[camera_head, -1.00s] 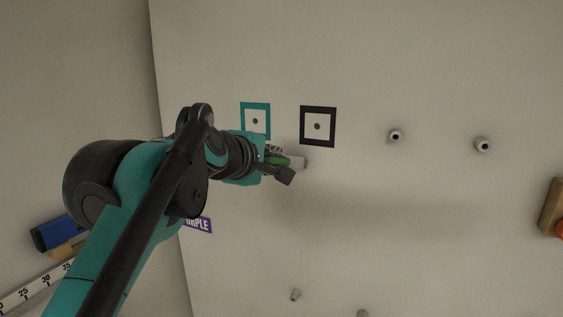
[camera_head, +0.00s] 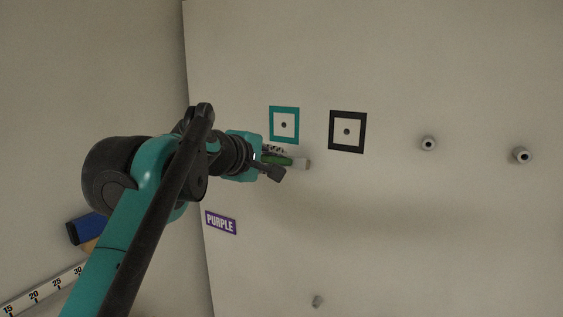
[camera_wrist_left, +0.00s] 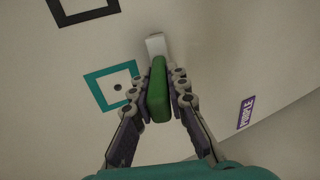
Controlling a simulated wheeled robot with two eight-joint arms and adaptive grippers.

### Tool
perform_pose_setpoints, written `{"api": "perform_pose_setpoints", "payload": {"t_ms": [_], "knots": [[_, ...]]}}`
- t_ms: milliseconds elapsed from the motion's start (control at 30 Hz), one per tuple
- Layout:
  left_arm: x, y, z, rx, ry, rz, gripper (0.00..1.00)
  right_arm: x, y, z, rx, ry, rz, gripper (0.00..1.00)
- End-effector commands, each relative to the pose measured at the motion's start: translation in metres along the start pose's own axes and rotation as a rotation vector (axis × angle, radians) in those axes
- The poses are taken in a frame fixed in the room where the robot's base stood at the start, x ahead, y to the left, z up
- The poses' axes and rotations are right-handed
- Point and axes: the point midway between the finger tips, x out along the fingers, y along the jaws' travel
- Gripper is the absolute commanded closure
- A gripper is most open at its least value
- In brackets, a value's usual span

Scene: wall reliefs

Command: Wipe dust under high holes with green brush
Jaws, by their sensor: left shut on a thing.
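The green brush (camera_head: 277,160) has a green handle and a pale head (camera_head: 301,164). My left gripper (camera_head: 272,163) is shut on its handle; the wrist view shows the handle (camera_wrist_left: 157,88) between both fingers, with the pale head (camera_wrist_left: 156,45) pointing away toward the wall. I cannot tell whether the head touches the wall. Two holes are on the wall: one in a teal square frame (camera_head: 284,125), one in a black square frame (camera_head: 347,132). The brush is just below the teal frame, its head left of and below the black one. A faint darker band (camera_head: 370,215) lies lower on the wall. My right gripper is not in view.
Two round pegs (camera_head: 428,143) and (camera_head: 522,155) stick out to the right. Another peg (camera_head: 317,301) is low on the wall. A purple label (camera_head: 221,222) is below my left wrist. A blue block (camera_head: 85,229) and a ruler strip (camera_head: 45,288) are on the left.

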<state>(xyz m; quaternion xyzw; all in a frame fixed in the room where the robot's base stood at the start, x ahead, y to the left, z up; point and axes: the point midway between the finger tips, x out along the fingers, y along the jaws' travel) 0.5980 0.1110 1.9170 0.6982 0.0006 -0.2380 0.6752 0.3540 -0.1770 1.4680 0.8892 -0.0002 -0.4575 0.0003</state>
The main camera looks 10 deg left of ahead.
Motion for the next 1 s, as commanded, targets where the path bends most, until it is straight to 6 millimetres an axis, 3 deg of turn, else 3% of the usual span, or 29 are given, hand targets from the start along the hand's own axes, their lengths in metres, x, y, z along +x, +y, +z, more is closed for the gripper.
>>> {"api": "perform_pose_setpoints", "payload": {"t_ms": [300,567,1000], "knots": [[0.001,0.001,-0.028,-0.001,0.002,-0.001,1.00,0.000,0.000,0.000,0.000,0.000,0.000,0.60],[0.001,0.001,-0.035,0.000,0.001,0.000,1.00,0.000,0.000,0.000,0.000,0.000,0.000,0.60],[0.001,0.002,-0.067,0.000,0.002,0.000,1.00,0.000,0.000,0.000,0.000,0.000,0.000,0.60]]}}
